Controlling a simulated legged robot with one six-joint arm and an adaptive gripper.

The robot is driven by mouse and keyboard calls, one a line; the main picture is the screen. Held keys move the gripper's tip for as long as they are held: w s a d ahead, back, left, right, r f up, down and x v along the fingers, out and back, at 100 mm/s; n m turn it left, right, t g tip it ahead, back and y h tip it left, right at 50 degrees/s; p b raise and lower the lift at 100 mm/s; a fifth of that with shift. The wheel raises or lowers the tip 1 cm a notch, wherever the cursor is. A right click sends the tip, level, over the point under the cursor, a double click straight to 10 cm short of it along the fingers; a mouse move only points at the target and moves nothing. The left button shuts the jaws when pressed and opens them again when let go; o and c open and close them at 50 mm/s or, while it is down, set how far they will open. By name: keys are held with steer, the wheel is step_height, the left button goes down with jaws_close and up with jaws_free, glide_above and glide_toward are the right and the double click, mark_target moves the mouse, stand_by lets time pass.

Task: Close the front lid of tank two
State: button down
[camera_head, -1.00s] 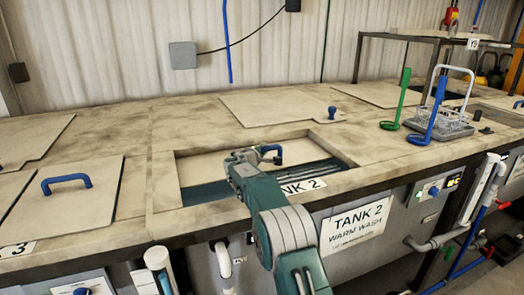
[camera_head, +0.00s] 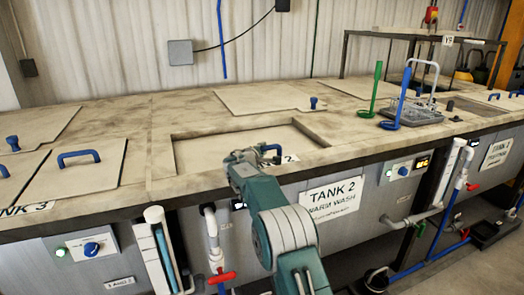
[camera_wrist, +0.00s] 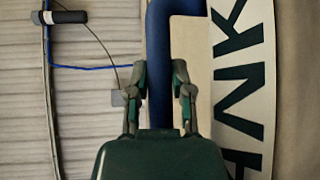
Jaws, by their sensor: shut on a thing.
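Tank two's front carries a white sign reading TANK 2 WARM WASH (camera_head: 332,196). Above it is a rectangular recess (camera_head: 225,150) in the worktop, and its inside now looks beige. My gripper (camera_head: 258,157) is at the front side of this recess, shut on a blue handle (camera_head: 277,149). In the wrist view the blue handle (camera_wrist: 160,75) runs between my two fingers. A white TANK 2 label (camera_head: 290,159) lies just right of the handle; it is large in the wrist view (camera_wrist: 240,90). My gripper and arm hide part of the lid, and its exact angle cannot be told.
Tank three's lid (camera_head: 90,178) with a blue handle is flat at left. A flat rear lid (camera_head: 265,97) with a blue knob lies behind the recess. Blue (camera_head: 401,105) and green (camera_head: 374,92) hooked tools and a wire basket (camera_head: 412,110) stand at right. Pipes and a red valve (camera_head: 222,277) are below.

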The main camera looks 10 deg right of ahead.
steer(key=shift+d+f, duration=0.1)
steer(key=shift+f, duration=0.35)
steer(key=c, duration=0.5)
jaws_free()
steer(key=shift+s+r, duration=0.1)
steer(key=shift+s, duration=0.05)
steer(key=shift+r, duration=0.1)
steer(key=v, duration=1.2)
steer(key=shift+r, duration=0.1)
